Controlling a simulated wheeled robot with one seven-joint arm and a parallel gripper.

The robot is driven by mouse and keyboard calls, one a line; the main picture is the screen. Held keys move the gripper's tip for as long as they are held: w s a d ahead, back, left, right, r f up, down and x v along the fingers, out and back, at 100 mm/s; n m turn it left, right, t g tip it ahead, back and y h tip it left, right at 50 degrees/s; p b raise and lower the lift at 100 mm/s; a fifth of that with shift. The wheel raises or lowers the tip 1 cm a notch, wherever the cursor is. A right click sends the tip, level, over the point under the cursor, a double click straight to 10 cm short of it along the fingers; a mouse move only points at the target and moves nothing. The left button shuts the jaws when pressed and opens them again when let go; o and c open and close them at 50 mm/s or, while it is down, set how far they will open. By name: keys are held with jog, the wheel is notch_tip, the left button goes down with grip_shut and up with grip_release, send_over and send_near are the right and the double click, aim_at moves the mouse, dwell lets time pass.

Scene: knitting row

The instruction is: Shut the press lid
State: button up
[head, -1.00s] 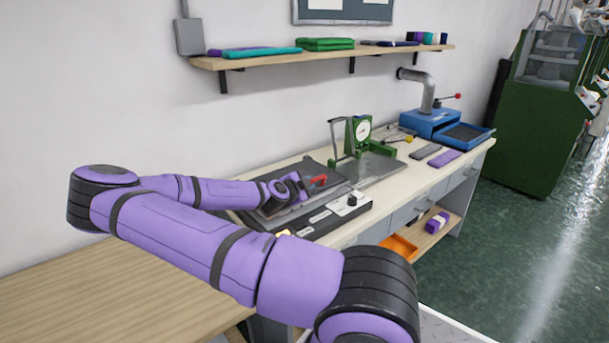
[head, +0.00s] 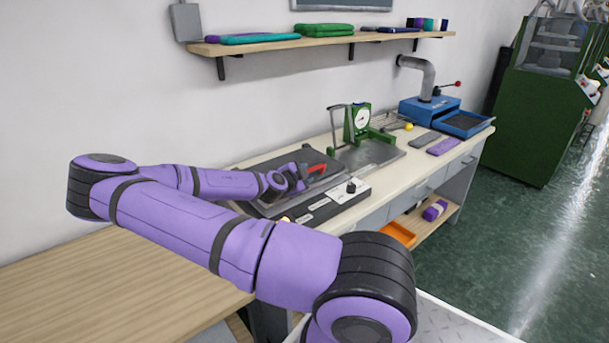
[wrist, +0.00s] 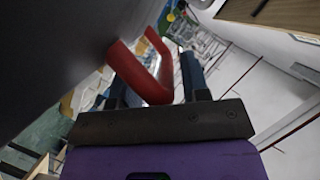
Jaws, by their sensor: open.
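The press (head: 312,208) is a dark flat unit on the bench, with a control panel and black knob at its front. Its dark lid (head: 288,160) appears low over the base; whether a gap remains under it cannot be told. The red lid handle (head: 316,169) is at the lid's front right. My gripper (head: 297,178) is at the handle, partly hiding the lid. In the wrist view the red handle (wrist: 148,72) lies between the two open fingers of my gripper (wrist: 155,82), and the dark lid surface (wrist: 50,55) fills the upper left.
A green dial gauge stand (head: 358,125) stands right of the press. Beyond it are a blue machine with a tray (head: 465,124) and grey and purple cloth pieces (head: 443,146). A wall shelf (head: 340,43) with folded fabric runs above. The wooden table (head: 90,290) at left is bare.

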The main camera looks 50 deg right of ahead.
jog(key=v, duration=1)
jog(key=shift+a, duration=0.4)
